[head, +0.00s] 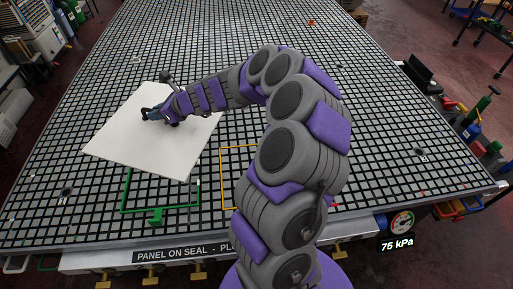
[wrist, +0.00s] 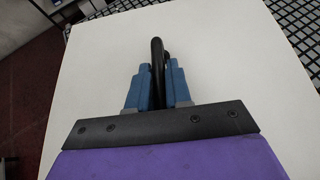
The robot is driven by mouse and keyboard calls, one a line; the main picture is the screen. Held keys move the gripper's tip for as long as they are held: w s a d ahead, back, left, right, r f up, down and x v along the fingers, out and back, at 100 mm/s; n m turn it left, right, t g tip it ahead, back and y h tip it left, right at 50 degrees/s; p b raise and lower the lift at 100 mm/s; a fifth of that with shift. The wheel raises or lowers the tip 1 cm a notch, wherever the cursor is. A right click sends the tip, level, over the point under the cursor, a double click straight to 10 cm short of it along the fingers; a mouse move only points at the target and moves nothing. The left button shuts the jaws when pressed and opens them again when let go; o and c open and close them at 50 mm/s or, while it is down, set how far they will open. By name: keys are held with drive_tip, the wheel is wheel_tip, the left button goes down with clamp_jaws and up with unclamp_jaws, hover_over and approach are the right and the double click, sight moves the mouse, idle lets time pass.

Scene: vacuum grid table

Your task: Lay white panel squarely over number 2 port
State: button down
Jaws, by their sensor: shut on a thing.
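The white panel (head: 130,145) is a large flat square over the left part of the black grid table, turned at an angle to the grid lines. My gripper (head: 150,114) is shut on the panel's dark handle. In the wrist view, the blue fingers of my gripper (wrist: 158,85) close on the black loop handle (wrist: 158,60), with the white panel (wrist: 225,60) spread beneath. The panel's near corner covers the far part of a green outline (head: 124,190). I cannot tell whether the panel touches the table. I cannot make out which port is number 2.
A yellow outline (head: 221,185) lies right of the green one, partly behind my arm. A green clip-like part (head: 155,216) sits at the green outline's near edge. A pressure gauge (head: 402,222) at the front edge reads 75 kPa. The grid table (head: 400,130) is mostly clear at right.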

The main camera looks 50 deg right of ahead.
drive_tip(key=shift+s+d+f+n+g+y+p, duration=0.35)
drive_tip(key=shift+s+d+f+n+g+y, duration=0.6)
drive_tip(key=shift+s+d+f, duration=3.9)
drive_tip(key=shift+s+d+f+n+g+y+p, duration=0.45)
drive_tip(key=shift+s+d+f+n+y, duration=0.8)
drive_tip(key=shift+s+d+f, duration=3.55)
drive_tip(key=shift+s+f+b, duration=0.45)
drive_tip(key=shift+s+f, duration=1.8)
drive_tip(key=shift+s, duration=0.1)
drive_tip(key=shift+f, duration=0.1)
drive_tip(key=shift+d, duration=0.25)
